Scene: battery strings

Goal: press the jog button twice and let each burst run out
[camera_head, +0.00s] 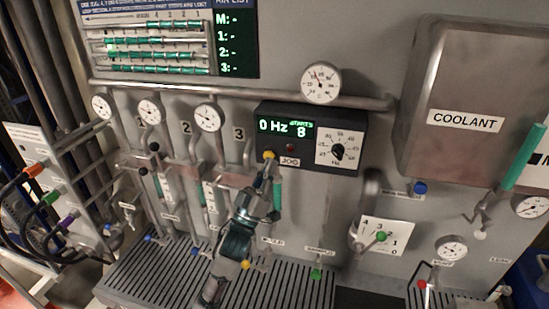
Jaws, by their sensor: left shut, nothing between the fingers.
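The black control box (345,123) on the grey panel has a green display (285,127) that reads 0 Hz and STARTS 8. Its JOG label (290,161) sits at the lower edge, with a yellow button (269,155) just left of it. My left gripper (268,170) is shut and empty, its tips right at the yellow button from below. I cannot tell whether they touch it or whether it is pressed in. The gripper hides part of the panel below the box. My right gripper is out of view.
A dark red lamp (290,147) and a dial knob (337,152) are on the box. A pipe (240,92) with a gauge (321,82) runs above. Valve levers and gauges stand left. The coolant tank (470,95) juts out right. A slotted grate (165,275) lies below.

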